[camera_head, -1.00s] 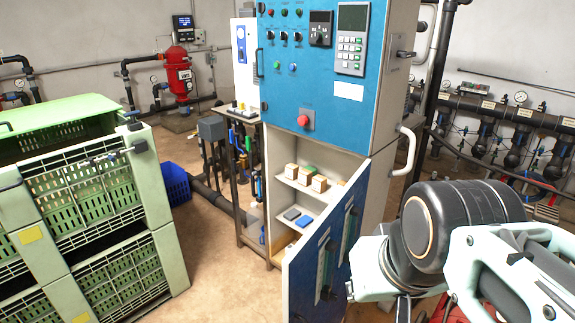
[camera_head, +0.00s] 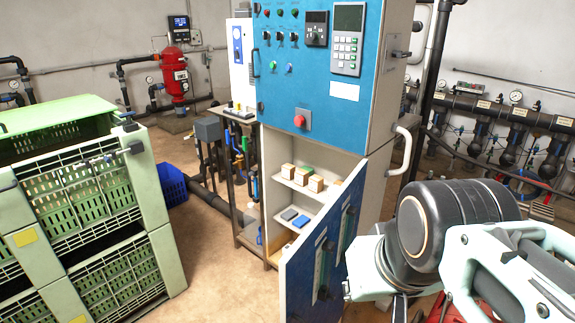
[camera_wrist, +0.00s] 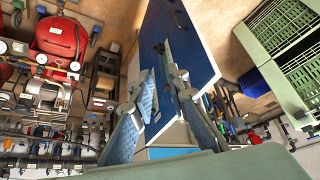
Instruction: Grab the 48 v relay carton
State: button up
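In the head view only my arm shows, at the lower right; the fingers are hidden. The gripper is apart from the cartons.
The blue cabinet door (camera_head: 322,255) hangs open in front of the compartment's right side. Blue and grey items (camera_head: 290,214) lie on the lower shelf. Green crates (camera_head: 95,200) are stacked at left. A pipe stand (camera_head: 240,190) stands left of the cabinet. Floor between is clear.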

aim_at(301, 176)
jog(key=i+j, duration=0.1)
jog(key=j, duration=0.6)
jog(key=i+j+z, duration=0.1)
jog(key=j, duration=0.6)
jog(key=i+j, duration=0.1)
jog(key=j, duration=0.65)
jog(key=i+j, duration=0.15)
jog(key=j, duration=0.2)
jog(key=i+j+z, duration=0.1)
jog(key=j, duration=0.25)
jog(key=i+j, duration=0.25)
jog(key=i, duration=0.2)
jog(key=i+j+z, duration=0.1)
jog(key=i+j, duration=0.15)
jog(key=i, duration=0.2)
jog(key=i+l+z, duration=0.1)
jog(key=i, duration=0.4)
jog(key=i+l, duration=0.2)
jog(key=i, duration=0.25)
jog(key=k+l+z, duration=0.1)
jog(key=z, duration=0.25)
